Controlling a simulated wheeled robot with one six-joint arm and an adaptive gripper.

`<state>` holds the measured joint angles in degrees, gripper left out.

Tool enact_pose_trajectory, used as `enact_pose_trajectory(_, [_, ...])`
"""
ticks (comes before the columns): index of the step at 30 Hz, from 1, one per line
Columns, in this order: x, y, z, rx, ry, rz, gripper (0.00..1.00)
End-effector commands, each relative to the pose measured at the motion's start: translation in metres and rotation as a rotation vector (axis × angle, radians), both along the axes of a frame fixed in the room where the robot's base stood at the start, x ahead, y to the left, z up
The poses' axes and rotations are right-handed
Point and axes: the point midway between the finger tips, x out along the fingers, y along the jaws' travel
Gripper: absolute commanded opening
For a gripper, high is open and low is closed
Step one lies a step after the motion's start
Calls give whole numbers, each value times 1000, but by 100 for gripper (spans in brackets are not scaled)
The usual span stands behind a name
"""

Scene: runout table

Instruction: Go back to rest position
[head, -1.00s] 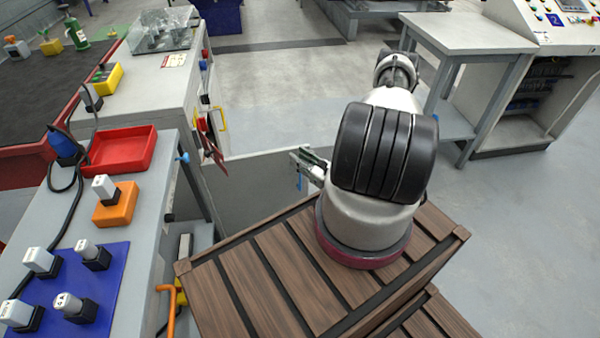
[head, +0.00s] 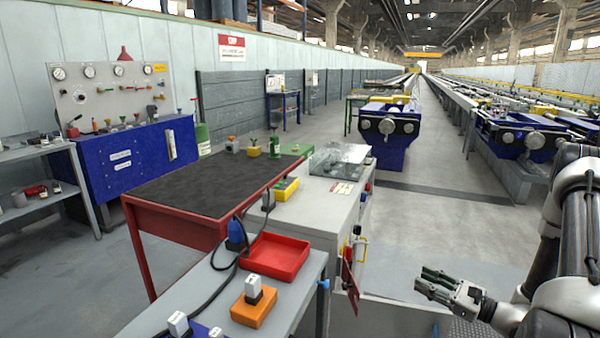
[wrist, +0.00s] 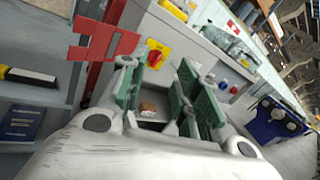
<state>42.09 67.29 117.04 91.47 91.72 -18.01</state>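My gripper (head: 428,282) shows at the lower right of the head view, at the end of my arm, which comes in from the right edge. It is held in the air to the right of the workbench. In the wrist view my gripper (wrist: 158,98) has its green-padded fingers apart, with a gap between them. No held object shows between the fingers; a small brown thing appears through the gap, and its distance is unclear.
A grey bench (head: 180,297) with a red tray (head: 275,257) and an orange block (head: 253,307) stands left of my gripper. A red-framed dark table (head: 200,185) lies beyond. A grey cabinet (head: 335,215) stands near my gripper. Open floor (head: 425,200) lies beyond it.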

Motion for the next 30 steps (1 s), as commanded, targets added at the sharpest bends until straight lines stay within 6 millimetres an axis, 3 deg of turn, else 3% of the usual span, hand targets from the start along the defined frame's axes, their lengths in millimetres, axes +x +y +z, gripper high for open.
enact_pose_trajectory(1, [-2,10,22,-40,-21,76,32])
enact_pose_trajectory(6, [-25,42,78,-182,-71,324,32])
enact_pose_trajectory(15, [-87,77,150,-498,-161,716,32])
enact_pose_trajectory(22, [-138,80,188,-792,-244,963,32])
enact_pose_trajectory(30, [-184,61,224,-1187,-364,1171,32])
